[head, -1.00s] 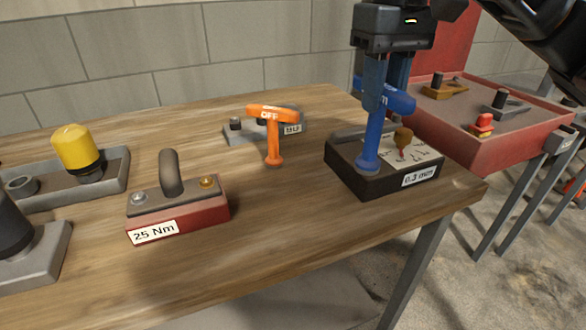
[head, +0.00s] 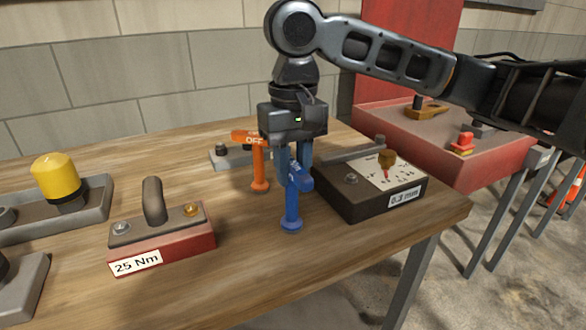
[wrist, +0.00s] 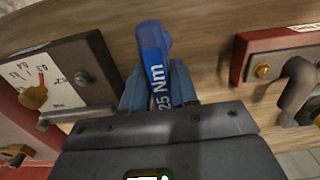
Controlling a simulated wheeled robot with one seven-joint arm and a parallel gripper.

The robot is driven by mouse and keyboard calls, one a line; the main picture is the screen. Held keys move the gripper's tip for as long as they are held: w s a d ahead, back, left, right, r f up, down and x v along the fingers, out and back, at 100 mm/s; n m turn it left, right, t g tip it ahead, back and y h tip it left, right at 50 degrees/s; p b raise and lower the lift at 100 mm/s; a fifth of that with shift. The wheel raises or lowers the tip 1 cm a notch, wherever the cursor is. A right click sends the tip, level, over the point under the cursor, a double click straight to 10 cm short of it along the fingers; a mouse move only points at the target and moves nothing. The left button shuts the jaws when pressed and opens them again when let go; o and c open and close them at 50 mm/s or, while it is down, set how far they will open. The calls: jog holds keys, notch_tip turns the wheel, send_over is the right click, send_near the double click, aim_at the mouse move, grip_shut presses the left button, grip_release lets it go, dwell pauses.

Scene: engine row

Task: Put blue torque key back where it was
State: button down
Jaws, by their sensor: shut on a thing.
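My gripper (head: 296,172) is shut on the blue torque key (head: 291,208), with one finger on either side of its upper part. The key is upright, with its round foot low over or on the wooden bench; I cannot tell if it touches. In the wrist view the key (wrist: 151,45) lies between my fingers (wrist: 158,88) and bears "25 Nm". A red block labelled "25 Nm" (head: 178,242), with a dark handle and two studs, sits to its left; it also shows in the wrist view (wrist: 248,62). An orange key marked "OFF" (head: 259,172) stands behind, to the left.
A dark box labelled "0.3 mm" (head: 350,203) stands close right of the blue key. A grey tray (head: 100,200) with a yellow-capped part (head: 56,178) is at left. A red tray (head: 490,172) stands beyond the bench. Bare wood (head: 245,275) lies in front.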

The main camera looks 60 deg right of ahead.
jog(key=shift+f, duration=0.3)
jog(key=shift+f, duration=0.15)
jog(key=c, duration=0.9)
grip_release()
jog(key=shift+o, duration=0.2)
notch_tip(320, 180, up, 12)
jog(key=p, duration=0.1)
jog(key=shift+r, duration=0.25)
